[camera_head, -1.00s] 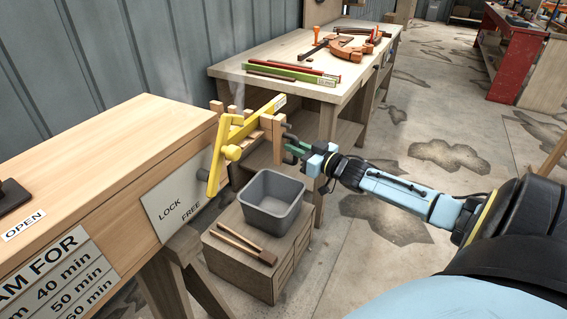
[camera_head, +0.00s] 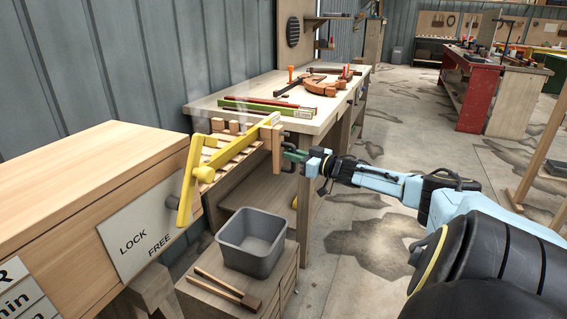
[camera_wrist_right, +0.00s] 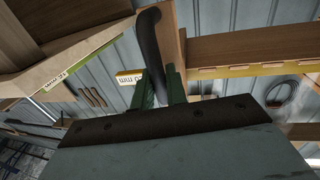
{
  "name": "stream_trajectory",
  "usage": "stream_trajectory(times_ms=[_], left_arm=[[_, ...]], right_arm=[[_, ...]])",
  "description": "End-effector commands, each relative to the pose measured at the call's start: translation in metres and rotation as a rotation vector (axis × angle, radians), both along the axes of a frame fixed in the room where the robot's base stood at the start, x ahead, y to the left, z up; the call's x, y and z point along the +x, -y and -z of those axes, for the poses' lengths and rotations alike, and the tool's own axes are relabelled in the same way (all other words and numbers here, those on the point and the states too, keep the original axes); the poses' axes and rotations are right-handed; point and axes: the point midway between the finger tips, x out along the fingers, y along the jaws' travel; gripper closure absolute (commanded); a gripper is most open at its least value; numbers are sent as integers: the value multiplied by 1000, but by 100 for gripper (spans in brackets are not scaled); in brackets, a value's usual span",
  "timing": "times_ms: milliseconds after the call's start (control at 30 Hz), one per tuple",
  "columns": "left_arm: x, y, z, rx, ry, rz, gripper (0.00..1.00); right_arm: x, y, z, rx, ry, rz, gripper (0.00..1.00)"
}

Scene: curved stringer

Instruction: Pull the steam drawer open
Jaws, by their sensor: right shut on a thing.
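The steam drawer (camera_head: 276,146) sticks out of the end of the wooden steam box (camera_head: 100,175), with its slatted bed (camera_head: 228,152) exposed between front and box. A dark curved handle (camera_wrist_right: 150,45) is fixed to the drawer front. My right gripper (camera_head: 294,157) is shut on this handle; its green fingers (camera_wrist_right: 162,88) also show in the right wrist view. A yellow lever (camera_head: 188,180) stands tilted beside the LOCK/FREE plate (camera_head: 146,222); its exact setting is hard to tell. A yellow bar (camera_head: 248,139) runs along the drawer. My left gripper is out of view.
A grey bin (camera_head: 250,243) and wooden tongs (camera_head: 226,288) sit on a low cabinet below the drawer. A workbench (camera_head: 320,118) with clamps and coloured strips stands behind. The floor right of the cabinet is open. Red benches (camera_head: 470,90) stand farther back.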

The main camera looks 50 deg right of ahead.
Motion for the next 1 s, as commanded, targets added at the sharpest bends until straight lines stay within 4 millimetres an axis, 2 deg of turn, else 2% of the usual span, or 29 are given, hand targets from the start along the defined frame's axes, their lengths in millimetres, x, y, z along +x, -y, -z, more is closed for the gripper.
stream_trajectory(times_ms=[467,500,633,1000], left_arm=[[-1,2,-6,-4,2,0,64],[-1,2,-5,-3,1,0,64],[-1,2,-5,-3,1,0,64],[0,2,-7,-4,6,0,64]], right_arm=[[-2,6,0,0,0,5,100],[-2,6,0,0,0,5,83],[-2,6,0,0,0,5,68],[-5,6,1,0,-2,4,68]])
